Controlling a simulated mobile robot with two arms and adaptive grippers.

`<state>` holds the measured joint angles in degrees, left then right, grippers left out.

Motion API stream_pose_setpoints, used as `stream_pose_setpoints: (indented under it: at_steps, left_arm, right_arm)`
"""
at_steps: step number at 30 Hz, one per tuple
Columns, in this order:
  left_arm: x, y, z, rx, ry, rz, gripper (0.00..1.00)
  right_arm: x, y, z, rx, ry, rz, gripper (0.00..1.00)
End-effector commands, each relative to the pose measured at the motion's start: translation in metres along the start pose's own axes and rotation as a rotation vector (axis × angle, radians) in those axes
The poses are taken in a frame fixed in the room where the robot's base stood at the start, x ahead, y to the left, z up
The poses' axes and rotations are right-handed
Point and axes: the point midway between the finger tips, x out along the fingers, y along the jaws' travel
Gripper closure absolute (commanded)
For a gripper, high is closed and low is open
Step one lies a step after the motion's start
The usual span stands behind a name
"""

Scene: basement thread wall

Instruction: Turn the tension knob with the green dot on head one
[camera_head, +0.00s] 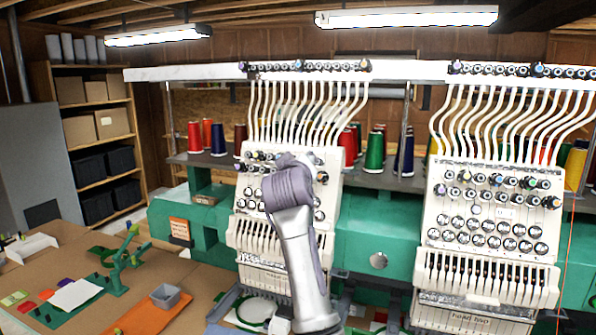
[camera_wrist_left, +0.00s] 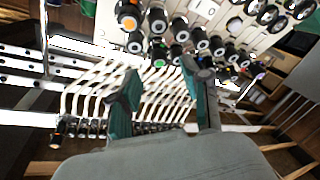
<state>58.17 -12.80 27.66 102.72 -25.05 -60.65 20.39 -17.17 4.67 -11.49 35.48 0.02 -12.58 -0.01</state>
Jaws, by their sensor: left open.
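Head one cannot be told by a readable number; the left embroidery head (camera_head: 262,225) has my arm in front of it. That arm hides part of its knob panel and my gripper in the head view. In the left wrist view my left gripper (camera_wrist_left: 165,78) is open, its two dark teal fingers apart with nothing between them. Several black-and-silver tension knobs (camera_wrist_left: 181,30) lie just beyond the fingertips. One knob (camera_wrist_left: 158,57) shows a small green spot near the gap between the fingers, apart from both. Another knob (camera_wrist_left: 128,20) has an orange dot.
A second head (camera_head: 487,225) stands to the right with similar knobs. White thread tubes (camera_head: 300,105) rise above the left head. Thread cones (camera_head: 374,152) stand on the shelf behind.

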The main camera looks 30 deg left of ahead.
Motion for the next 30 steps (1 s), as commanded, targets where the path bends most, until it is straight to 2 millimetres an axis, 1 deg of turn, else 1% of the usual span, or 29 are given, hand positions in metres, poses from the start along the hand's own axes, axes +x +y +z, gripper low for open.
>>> stream_pose_setpoints:
  at_steps: [1, 6, 9, 12, 18, 30]
  left_arm:
    - [-0.012, 0.001, 0.0, -0.002, 0.001, 0.002, 0.53]
    - [-0.049, 0.0, 0.001, -0.002, 0.001, 0.002, 0.53]
    - [-0.065, 0.001, 0.001, -0.001, 0.0, 0.002, 0.53]
    - [-0.077, 0.0, 0.001, -0.001, 0.0, 0.001, 0.53]
    - [-0.086, 0.0, 0.001, 0.0, -0.001, -0.001, 0.53]
    - [-0.086, 0.0, 0.0, 0.0, -0.001, 0.0, 0.53]
  right_arm:
    - [0.0, 0.0, 0.0, 0.0, 0.0, 0.0, 0.6]
    - [0.0, -0.001, 0.0, 0.001, 0.0, -0.001, 0.6]
    - [0.0, -0.001, 0.0, 0.001, 0.0, -0.001, 0.6]
    - [0.0, -0.001, 0.0, 0.001, 0.0, -0.001, 0.6]
    - [0.0, -0.001, 0.0, 0.001, 0.0, -0.001, 0.6]
    - [0.0, -0.001, 0.0, 0.001, 0.0, -0.001, 0.6]
